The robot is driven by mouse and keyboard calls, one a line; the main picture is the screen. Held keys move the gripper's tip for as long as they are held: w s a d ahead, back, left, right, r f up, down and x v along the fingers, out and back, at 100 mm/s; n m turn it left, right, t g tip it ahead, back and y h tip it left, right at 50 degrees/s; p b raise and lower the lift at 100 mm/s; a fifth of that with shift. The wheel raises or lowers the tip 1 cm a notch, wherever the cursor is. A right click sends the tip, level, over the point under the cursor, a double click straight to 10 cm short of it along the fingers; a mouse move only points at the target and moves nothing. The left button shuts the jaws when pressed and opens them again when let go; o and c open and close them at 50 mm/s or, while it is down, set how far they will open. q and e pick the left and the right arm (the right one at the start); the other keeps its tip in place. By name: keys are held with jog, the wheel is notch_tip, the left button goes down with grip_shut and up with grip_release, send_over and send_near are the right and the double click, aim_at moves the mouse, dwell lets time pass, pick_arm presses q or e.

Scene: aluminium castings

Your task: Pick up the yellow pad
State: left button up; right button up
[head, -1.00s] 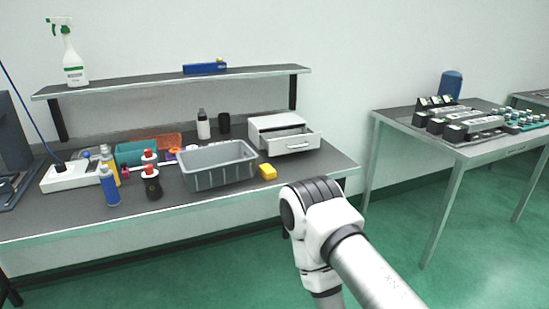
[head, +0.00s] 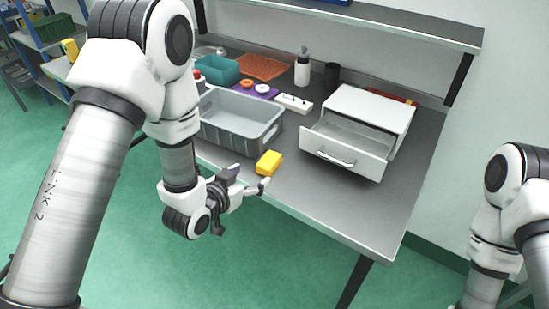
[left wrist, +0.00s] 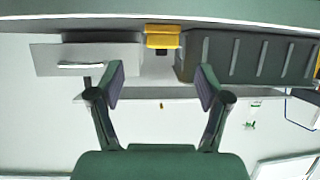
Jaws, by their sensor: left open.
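The yellow pad (head: 269,163) is a small block lying on the grey tabletop near its front edge, between the grey bin and the drawer box. My left gripper (head: 251,178) is open and empty at the table's front edge, just in front of the pad and apart from it. In the left wrist view, which appears upside down, the yellow pad (left wrist: 162,38) shows beyond and between the two spread fingertips (left wrist: 161,84). My right arm shows at the right edge of the head view, but its gripper is out of frame.
The grey bin (head: 240,118) stands left of the pad. The white drawer box (head: 368,118), its drawer (head: 343,150) pulled out, stands to the right. A teal tray (head: 221,70), an orange tray (head: 262,67) and a white bottle (head: 302,67) are behind. The front right tabletop is clear.

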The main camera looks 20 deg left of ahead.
aim_at(262, 170)
pick_arm(q)
jog(key=shift+w+d+f, duration=0.4)
jog(key=shift+w, duration=0.25)
jog(key=w+f+p, duration=0.1)
jog(key=w+f, duration=0.1)
jog(key=w, duration=0.1)
jog(key=shift+w+f+p, duration=0.1)
jog(key=shift+w+p, duration=0.15)
jog(key=shift+p, duration=0.1)
jog(key=shift+w+f, duration=0.15)
jog(key=shift+w, duration=0.1)
jog(key=shift+w+d, duration=0.1)
jog(key=shift+d, duration=0.2)
jog(key=shift+a+f, duration=0.1)
jog(key=shift+a, duration=0.05)
jog(key=c, duration=1)
jog(key=shift+c, duration=0.2)
pick_arm(e)
notch_tip(262, 170, up, 2)
jog(key=shift+w+r, duration=0.1)
jog(key=shift+w, duration=0.05)
